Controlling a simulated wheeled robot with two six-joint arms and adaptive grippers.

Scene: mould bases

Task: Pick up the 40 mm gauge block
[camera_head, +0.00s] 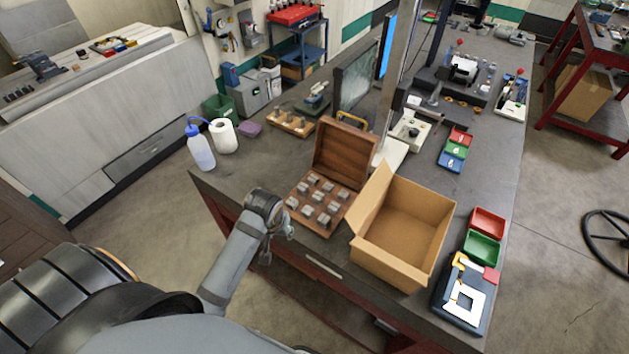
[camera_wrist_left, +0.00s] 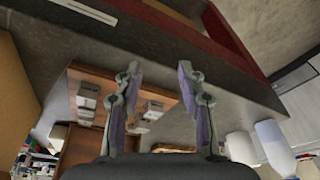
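An open wooden case (camera_head: 350,148) stands on the workbench, its lid raised at the back. Several grey gauge blocks (camera_head: 318,201) sit in its tray; I cannot read their sizes, so I cannot tell which is 40 mm. My left gripper (camera_head: 276,243) is just left of the case, near the bench's front edge, apart from the blocks. In the left wrist view its two fingers (camera_wrist_left: 160,70) are spread and empty. A few blocks (camera_wrist_left: 89,92) show there beside and behind the left finger, which hides part of the tray. My right gripper is not in view.
An open cardboard box (camera_head: 403,230) stands right of the case. Red and green bins (camera_head: 482,248) lie farther right. A wash bottle (camera_head: 200,148) and white roll (camera_head: 223,136) stand at the left. The bench (camera_head: 255,165) left of the case is clear.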

